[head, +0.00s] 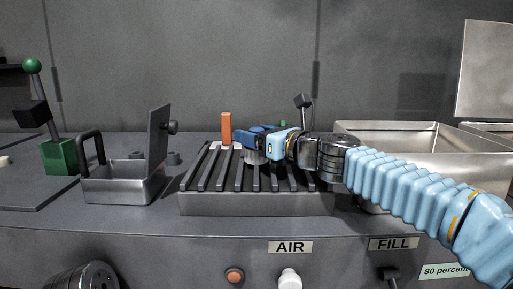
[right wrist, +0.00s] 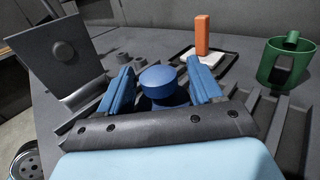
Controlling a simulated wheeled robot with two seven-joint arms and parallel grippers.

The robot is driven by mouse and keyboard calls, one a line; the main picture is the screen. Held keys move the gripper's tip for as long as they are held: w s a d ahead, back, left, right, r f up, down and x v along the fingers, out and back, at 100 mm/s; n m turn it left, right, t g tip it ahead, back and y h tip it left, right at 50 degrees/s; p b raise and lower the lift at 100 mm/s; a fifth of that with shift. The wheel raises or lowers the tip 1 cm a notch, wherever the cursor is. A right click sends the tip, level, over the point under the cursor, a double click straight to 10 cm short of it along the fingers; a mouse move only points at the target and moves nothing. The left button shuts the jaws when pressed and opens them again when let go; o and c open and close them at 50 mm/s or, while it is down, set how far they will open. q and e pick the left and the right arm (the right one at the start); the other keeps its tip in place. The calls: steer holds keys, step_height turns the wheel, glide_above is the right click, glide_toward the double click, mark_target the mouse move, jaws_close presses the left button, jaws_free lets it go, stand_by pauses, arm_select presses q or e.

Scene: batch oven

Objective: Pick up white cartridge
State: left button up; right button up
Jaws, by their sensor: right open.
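A short cylinder with a round blue top (right wrist: 160,82) stands between the fingers of my right gripper (right wrist: 161,88) in the right wrist view. In the head view its pale grey side (head: 253,157) shows below my right gripper (head: 258,139), over the slatted rack. This may be the white cartridge; its body is mostly hidden by the gripper. The jaws are open, with a finger on each side of the blue top. I cannot tell whether they touch it. My left gripper is not in view.
The slatted rack (head: 200,178) lies under my right gripper. An orange block (head: 226,128) stands behind it on a white pad. A metal pan with an upright plate (head: 158,135) is to the left, and a large steel bin (head: 400,135) to the right. A green holder (right wrist: 288,62) stands nearby.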

steer(key=shift+c, duration=0.3)
steer(key=c, duration=1.1)
